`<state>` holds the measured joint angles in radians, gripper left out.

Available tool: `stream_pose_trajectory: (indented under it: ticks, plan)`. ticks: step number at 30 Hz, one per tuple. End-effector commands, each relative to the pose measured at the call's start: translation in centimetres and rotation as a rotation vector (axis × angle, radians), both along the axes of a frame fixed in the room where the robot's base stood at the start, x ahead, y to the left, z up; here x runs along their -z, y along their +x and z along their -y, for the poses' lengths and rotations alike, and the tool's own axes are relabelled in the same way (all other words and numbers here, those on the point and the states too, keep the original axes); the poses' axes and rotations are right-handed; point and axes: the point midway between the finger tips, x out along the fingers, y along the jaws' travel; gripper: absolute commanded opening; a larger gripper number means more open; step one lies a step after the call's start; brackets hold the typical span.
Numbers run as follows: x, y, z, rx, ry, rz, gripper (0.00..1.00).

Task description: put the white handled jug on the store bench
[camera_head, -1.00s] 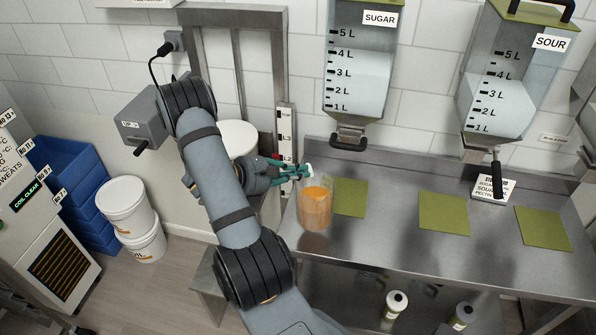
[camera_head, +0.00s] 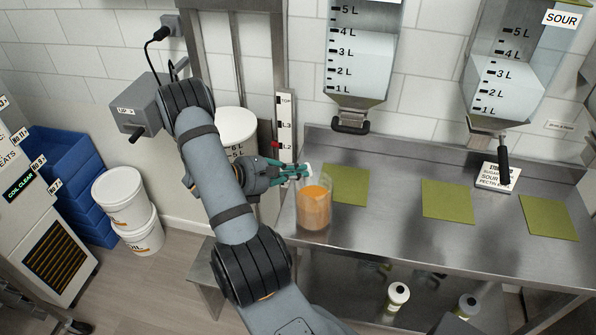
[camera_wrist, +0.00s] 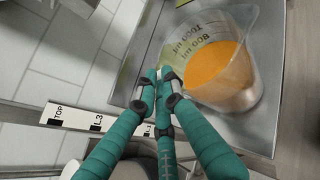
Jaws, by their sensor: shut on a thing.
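A clear measuring jug (camera_head: 313,208) with orange contents is upright at the left end of the steel bench. Its marked wall shows in the wrist view (camera_wrist: 245,55), beside and right of my fingers. My gripper (camera_head: 296,170), with green fingers, is at the jug's upper back side, where a small white part (camera_head: 307,169) shows. In the wrist view my fingers (camera_wrist: 158,82) are closed together around the jug's handle side and mostly hide it. I cannot tell if the jug's base touches the bench or is just above it. No bench is visibly labelled as the store bench.
The steel bench (camera_head: 400,225) holds several green mats (camera_head: 346,185). SUGAR and SOUR hoppers (camera_head: 362,60) hang above it. A level post (camera_head: 285,125) and a white tub (camera_head: 236,127) stand close behind my gripper. White buckets (camera_head: 122,197) and blue crates (camera_head: 62,165) are at left.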

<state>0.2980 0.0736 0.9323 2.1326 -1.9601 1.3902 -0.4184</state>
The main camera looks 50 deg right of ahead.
Motion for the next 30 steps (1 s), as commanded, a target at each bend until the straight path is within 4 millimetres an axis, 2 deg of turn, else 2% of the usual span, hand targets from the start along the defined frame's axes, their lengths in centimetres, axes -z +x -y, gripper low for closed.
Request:
stream_pose_trajectory:
  ticks: [25,26,30]
  plan:
    - [1.0,0.0,0.0,0.002,-0.004,0.0,0.0]
    - [0.9,0.0,0.0,0.002,-0.004,0.001,0.09]
    - [1.0,0.0,0.0,0.0,-0.003,0.001,0.17]
